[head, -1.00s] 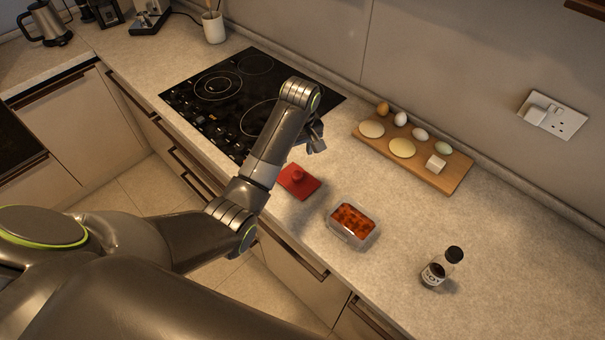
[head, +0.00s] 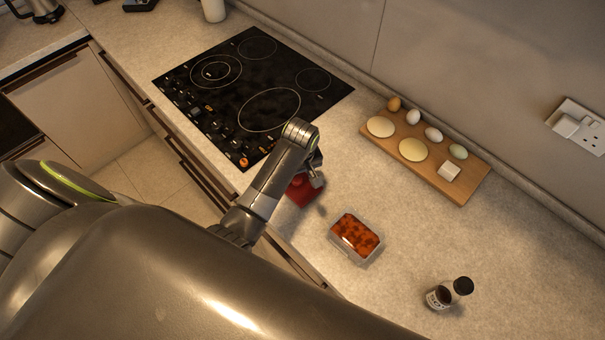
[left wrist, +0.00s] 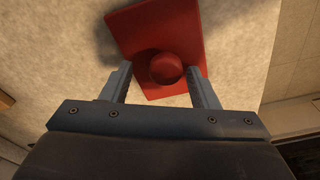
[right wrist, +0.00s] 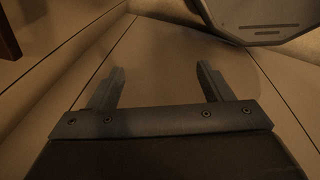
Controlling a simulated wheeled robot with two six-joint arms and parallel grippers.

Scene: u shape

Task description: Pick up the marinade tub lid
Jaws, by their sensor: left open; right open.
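The marinade tub lid (head: 303,194) is a red rectangular lid lying on the counter, partly hidden behind my left gripper in the head view. In the left wrist view the lid (left wrist: 155,32) shows a round red knob (left wrist: 165,68) standing up from it. My left gripper (head: 316,180) is open above the lid. Its fingers (left wrist: 161,75) sit on either side of the knob, with gaps between. The open tub of orange-red marinade (head: 356,236) stands to the right of the lid. My right gripper (right wrist: 158,76) is open and empty over the floor.
A black hob (head: 255,95) lies behind and left of the lid. A wooden board (head: 471,183) with eggs, pale rounds and a white block is at the back. The counter between tub and board is clear.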

